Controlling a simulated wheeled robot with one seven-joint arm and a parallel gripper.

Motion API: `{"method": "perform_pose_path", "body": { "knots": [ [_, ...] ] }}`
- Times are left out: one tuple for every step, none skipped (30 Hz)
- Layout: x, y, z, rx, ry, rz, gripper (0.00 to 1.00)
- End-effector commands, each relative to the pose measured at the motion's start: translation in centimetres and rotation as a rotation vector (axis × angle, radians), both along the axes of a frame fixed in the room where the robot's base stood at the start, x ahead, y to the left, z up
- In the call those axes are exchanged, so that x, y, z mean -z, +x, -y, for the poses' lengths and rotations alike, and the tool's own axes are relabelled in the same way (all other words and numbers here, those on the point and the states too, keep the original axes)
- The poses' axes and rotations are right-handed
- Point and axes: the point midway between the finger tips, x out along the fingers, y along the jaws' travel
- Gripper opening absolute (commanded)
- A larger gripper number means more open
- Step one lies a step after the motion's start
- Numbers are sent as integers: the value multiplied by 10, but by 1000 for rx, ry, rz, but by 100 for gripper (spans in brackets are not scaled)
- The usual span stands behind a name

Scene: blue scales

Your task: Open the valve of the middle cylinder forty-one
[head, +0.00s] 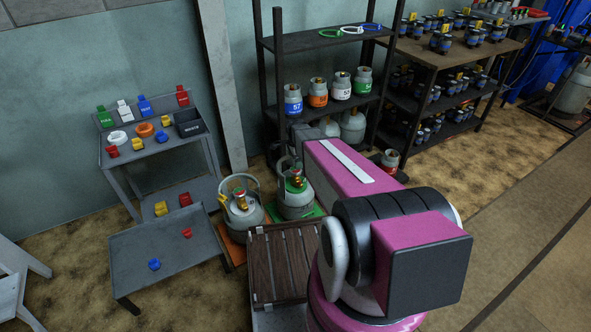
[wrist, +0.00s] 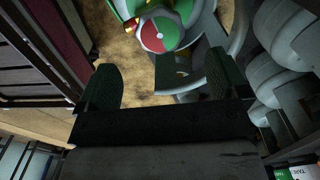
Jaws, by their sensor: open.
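The left cylinder (head: 242,212) is on an orange mat and has a valve with red and yellow parts. The cylinder to its right (head: 297,203) is on a green mat and has a green and red top. No number on either is readable. In the wrist view, a round red, white and green valve knob (wrist: 160,34) lies beyond my fingertips, about centred between them. My gripper (wrist: 160,82) is open, with nothing between its fingers. My arm hides the gripper in the head view.
A slatted wooden platform (head: 280,262) is in front of the cylinders. A grey bench (head: 160,148) with coloured parts stands left. A dark shelf (head: 330,122) with small cylinders stands behind. Grey cylinders (wrist: 285,35) crowd the wrist view's right side.

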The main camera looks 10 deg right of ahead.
Motion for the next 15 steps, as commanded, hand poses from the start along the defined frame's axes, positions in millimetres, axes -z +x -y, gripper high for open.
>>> {"method": "perform_pose_path", "body": {
  "knots": [
    [11, 1, 0, 0, 0, -1, 92],
    [17, 1, 0, 0, 1, -1, 92],
    [24, 1, 0, -1, 1, -2, 92],
    [28, 1, 0, -1, 1, -1, 92],
    [33, 1, 0, -1, 1, -1, 92],
    [39, 1, 0, -1, 1, 0, 92],
    [43, 1, 0, -1, 1, 0, 92],
    [47, 1, 0, -1, 1, 0, 92],
    [51, 1, 0, -1, 1, 0, 92],
    [53, 1, 0, -2, 1, 0, 92],
    [56, 1, 0, -2, 1, 0, 92],
    [58, 1, 0, -2, 1, 1, 92],
    [60, 1, 0, -2, 1, 1, 92],
    [61, 1, 0, -2, 1, 1, 92],
    [62, 0, 0, -2, 1, 1, 92]
  ]
}}
